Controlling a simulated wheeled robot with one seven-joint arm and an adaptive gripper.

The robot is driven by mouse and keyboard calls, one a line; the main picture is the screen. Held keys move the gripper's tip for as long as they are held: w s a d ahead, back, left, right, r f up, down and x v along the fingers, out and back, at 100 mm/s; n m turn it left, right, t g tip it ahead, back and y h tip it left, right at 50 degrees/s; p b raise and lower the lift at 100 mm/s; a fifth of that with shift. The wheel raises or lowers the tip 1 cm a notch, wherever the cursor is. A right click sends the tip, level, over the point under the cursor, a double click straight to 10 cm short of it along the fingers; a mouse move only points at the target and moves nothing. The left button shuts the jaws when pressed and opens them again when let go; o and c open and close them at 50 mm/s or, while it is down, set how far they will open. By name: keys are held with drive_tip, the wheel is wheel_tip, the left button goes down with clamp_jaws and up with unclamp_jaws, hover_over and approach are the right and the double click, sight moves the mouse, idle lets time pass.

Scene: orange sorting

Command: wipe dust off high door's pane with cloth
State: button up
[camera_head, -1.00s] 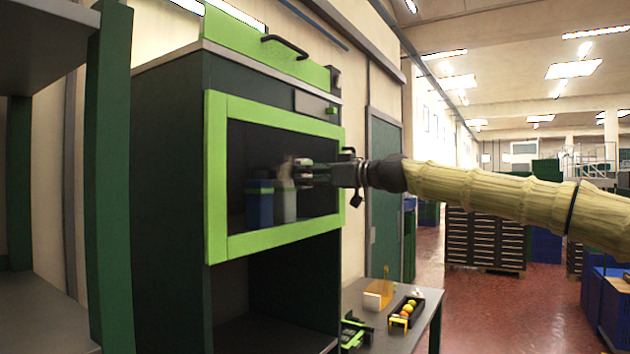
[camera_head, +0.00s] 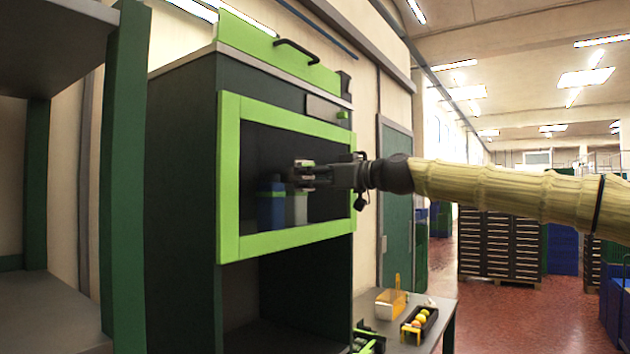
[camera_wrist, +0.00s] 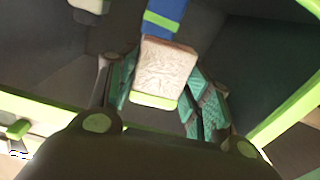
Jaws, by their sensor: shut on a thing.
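The high door's pane (camera_head: 262,150) is dark glass in a bright green frame (camera_head: 229,175) on the upper cabinet. My gripper (camera_head: 301,173) is in front of the pane, coming from the right; I cannot tell whether it touches the glass. In the wrist view my gripper (camera_wrist: 160,100) is shut on a pale, creased cloth (camera_wrist: 167,65) with a green edge. The cloth is too small to make out clearly in the head view. No clear dust patch shows on the pane now; part of it is hidden behind my gripper.
A blue container (camera_head: 271,204) and a grey one (camera_head: 296,208) show through the pane. A dark handle (camera_head: 297,50) is on the green panel above. A low table (camera_head: 433,330) holds a black tray of fruit (camera_head: 419,324). A green shelf post (camera_head: 123,180) stands at left.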

sight(283, 167)
drive_tip(key=shift+s+a+b, duration=0.5)
drive_tip(key=shift+s+a, duration=0.15)
drive_tip(key=shift+s, duration=0.25)
drive_tip(key=shift+s+a+b, duration=0.5)
drive_tip(key=shift+s+a, duration=0.2)
drive_tip(key=shift+s, duration=0.2)
drive_tip(key=shift+s+a+b, duration=0.5)
drive_tip(key=shift+s+a, duration=0.15)
drive_tip(key=shift+s, duration=0.25)
drive_tip(key=shift+s+r+p, duration=0.1)
drive_tip(key=shift+r+p, duration=0.45)
drive_tip(key=shift+r, duration=0.5)
drive_tip(key=w+d+p, duration=0.3)
drive_tip(key=w+d, duration=0.5)
drive_tip(key=w, duration=0.3)
drive_tip(key=shift+w+d, duration=0.25)
drive_tip(key=shift+w, duration=0.15)
drive_tip(key=shift+f, duration=0.1)
drive_tip(key=b+v, duration=0.2)
drive_tip(key=v, duration=0.4)
drive_tip(key=shift+b+v, duration=0.6)
drive_tip(key=shift+v, duration=0.9)
